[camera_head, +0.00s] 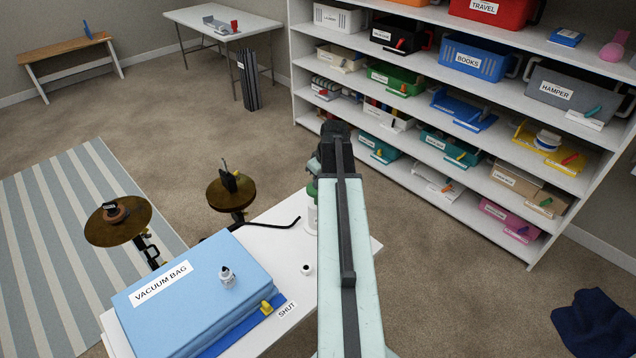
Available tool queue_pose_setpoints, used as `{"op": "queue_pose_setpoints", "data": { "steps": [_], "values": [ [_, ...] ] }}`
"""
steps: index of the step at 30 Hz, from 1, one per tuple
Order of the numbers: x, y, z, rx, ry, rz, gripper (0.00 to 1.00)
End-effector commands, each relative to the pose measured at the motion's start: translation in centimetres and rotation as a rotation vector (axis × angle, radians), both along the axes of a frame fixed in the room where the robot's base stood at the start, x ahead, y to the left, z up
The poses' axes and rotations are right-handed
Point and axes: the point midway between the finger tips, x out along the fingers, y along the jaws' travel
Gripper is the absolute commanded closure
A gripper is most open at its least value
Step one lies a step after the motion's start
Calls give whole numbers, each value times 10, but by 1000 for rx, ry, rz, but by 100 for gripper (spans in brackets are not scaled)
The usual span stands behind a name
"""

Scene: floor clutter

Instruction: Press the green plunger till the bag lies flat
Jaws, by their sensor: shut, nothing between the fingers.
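The blue vacuum bag (205,265) lies on a low white table (292,240). It looks thick and raised, with a "VACUUM BAG" label. A white pump body (311,216) stands at the table's far side, partly hidden by my arm. The green plunger (311,188) shows as a small green part above it. My gripper (315,168) is at the arm's far end, over or just beside the plunger. It is shut and empty, and its fingertips are largely hidden. I cannot tell whether it touches the plunger.
A yellow clip (266,307) sits by a "SHUT" label (286,310). A black hose (275,224) crosses the table. Brass stands (118,232) are left; a loaded shelf (410,150) is right. Dark cloth (595,322) lies on the floor.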

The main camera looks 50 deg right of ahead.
Motion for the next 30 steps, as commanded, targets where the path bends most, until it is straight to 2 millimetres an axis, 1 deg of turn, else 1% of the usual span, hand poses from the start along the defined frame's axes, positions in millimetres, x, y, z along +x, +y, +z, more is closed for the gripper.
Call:
{"op": "queue_pose_setpoints", "data": {
  "steps": [4, 7, 15, 17, 30],
  "values": [
    [0, 0, 0, 0, 0, 0, 100],
    [0, 0, -8, 0, 0, 0, 100],
    [0, 0, -54, 0, 0, -1, 100],
    [-1, -1, -59, 0, 0, -1, 100],
    [-2, 0, -55, 3, 5, 0, 100]
  ]
}}
